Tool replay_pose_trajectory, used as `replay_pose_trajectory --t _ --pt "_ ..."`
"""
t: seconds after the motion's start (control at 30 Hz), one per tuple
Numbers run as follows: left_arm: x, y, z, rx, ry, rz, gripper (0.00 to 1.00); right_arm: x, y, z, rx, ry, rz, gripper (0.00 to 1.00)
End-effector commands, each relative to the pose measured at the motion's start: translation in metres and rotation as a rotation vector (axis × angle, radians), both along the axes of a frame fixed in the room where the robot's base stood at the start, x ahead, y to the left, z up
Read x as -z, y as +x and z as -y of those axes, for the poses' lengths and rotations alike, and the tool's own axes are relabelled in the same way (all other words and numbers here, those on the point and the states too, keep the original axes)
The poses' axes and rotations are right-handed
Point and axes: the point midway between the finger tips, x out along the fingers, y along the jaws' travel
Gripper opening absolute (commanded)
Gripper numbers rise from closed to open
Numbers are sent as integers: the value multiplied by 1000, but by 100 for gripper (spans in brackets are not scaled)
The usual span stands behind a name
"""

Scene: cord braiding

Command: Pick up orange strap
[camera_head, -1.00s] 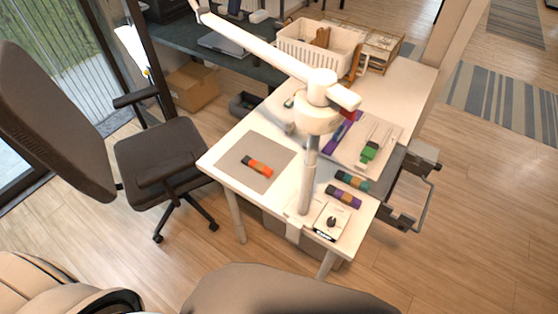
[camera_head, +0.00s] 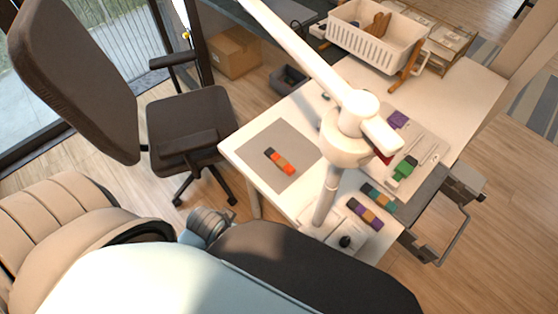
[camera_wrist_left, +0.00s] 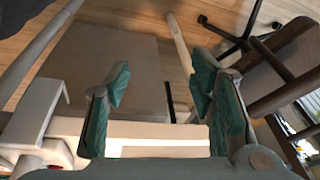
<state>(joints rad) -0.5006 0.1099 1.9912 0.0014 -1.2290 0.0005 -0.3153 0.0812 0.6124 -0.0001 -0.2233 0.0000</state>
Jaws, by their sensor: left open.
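The orange strap (camera_head: 280,162) is a small folded orange piece with dark parts. It lies on the grey mat (camera_head: 290,136) at the left end of the white table, with nothing touching it in the head view. My left gripper (camera_wrist_left: 162,100) shows in the left wrist view with its two teal-padded fingers spread apart and nothing between them. A pale strip that looks like a table edge lies behind the fingers. The strap does not show in the left wrist view, and the left fingers cannot be made out in the head view. My right gripper is not in view.
A white lamp-like arm and post (camera_head: 352,125) stand over the table's middle. Purple (camera_head: 365,213) and teal (camera_head: 378,195) bundles lie to their right, with a green item (camera_head: 405,168) on a tray. A white basket (camera_head: 372,38) is behind. A dark chair (camera_head: 185,130) stands left.

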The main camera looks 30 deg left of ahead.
Motion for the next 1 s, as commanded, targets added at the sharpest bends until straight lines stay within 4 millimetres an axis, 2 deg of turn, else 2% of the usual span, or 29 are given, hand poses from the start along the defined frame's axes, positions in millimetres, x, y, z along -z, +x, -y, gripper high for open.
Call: replay_pose_trajectory --t 0.03,0.13,0.2,0.37,0.53,0.67,0.73,0.8,0.87,0.93,1.0 --pt "-20 3 2 -3 -2 14 50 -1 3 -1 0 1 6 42" --pt "-64 13 5 -47 -15 35 50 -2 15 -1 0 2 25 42" --pt "-83 33 6 -162 -46 33 50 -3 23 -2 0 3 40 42" --pt "-82 84 6 -430 -113 -10 50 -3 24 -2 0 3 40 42" --pt "-91 149 10 -729 -180 -65 50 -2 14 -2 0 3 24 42" --pt "-115 198 16 -971 -220 -111 50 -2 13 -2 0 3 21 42" --pt "-134 221 20 -1093 -236 -136 50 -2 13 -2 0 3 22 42" --pt "-152 238 24 -1196 -245 -155 50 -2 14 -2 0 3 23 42" --pt "-161 247 26 -1257 -247 -169 50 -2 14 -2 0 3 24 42" --pt "-158 250 27 -1291 -245 -177 50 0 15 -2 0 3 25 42" --pt "-142 250 27 -1298 -244 -180 50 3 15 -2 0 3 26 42"
